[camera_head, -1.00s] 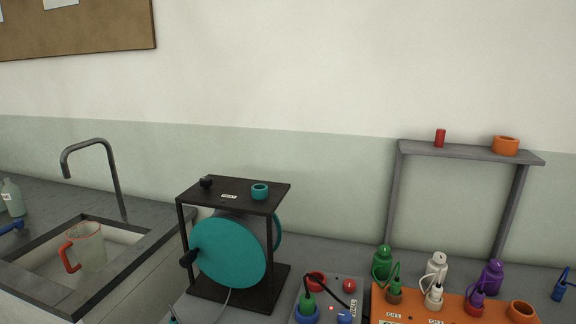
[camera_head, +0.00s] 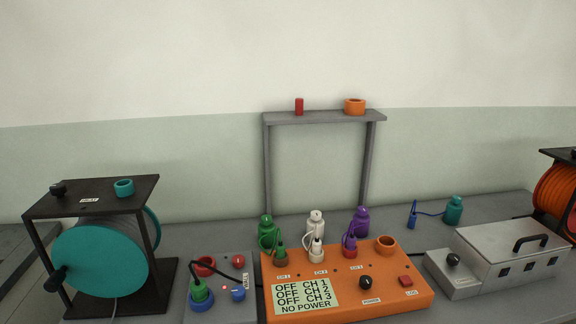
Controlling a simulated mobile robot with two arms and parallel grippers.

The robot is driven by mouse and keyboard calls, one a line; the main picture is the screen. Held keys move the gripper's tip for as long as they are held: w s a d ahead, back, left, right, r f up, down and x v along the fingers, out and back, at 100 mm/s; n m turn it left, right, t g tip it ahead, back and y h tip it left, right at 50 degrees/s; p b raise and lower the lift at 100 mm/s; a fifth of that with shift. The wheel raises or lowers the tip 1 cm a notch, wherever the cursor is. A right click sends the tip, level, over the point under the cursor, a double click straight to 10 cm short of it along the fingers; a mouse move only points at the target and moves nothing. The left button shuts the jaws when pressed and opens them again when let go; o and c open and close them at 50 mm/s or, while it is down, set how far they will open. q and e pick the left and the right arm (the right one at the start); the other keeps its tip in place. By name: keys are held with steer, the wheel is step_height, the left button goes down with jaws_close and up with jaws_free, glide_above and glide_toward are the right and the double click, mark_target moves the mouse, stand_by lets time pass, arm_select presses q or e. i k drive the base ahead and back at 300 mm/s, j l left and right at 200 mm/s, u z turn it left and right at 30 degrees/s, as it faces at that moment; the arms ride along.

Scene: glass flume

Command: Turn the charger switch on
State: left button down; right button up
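No label that I can read says charger, so I cannot tell for sure which unit it is. A small grey box (camera_head: 225,312) stands right of the teal reel. It has a red ring socket (camera_head: 204,265), a green plug (camera_head: 199,290) in a blue ring (camera_head: 201,305), a blue knob (camera_head: 238,293), a red button (camera_head: 238,260) and a small red light. A black cable runs from the plug. The knob's setting is too small to tell. Neither gripper is in view.
An orange channel box (camera_head: 405,295) reads OFF for its channels and NO POWER, with a black knob (camera_head: 366,282). Bottles stand behind it. A teal reel (camera_head: 100,262) is left; a metal lidded box (camera_head: 510,248) is right. A grey shelf frame (camera_head: 325,118) stands behind.

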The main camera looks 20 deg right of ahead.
mark_target(452, 259)
steer(key=z, duration=2.15)
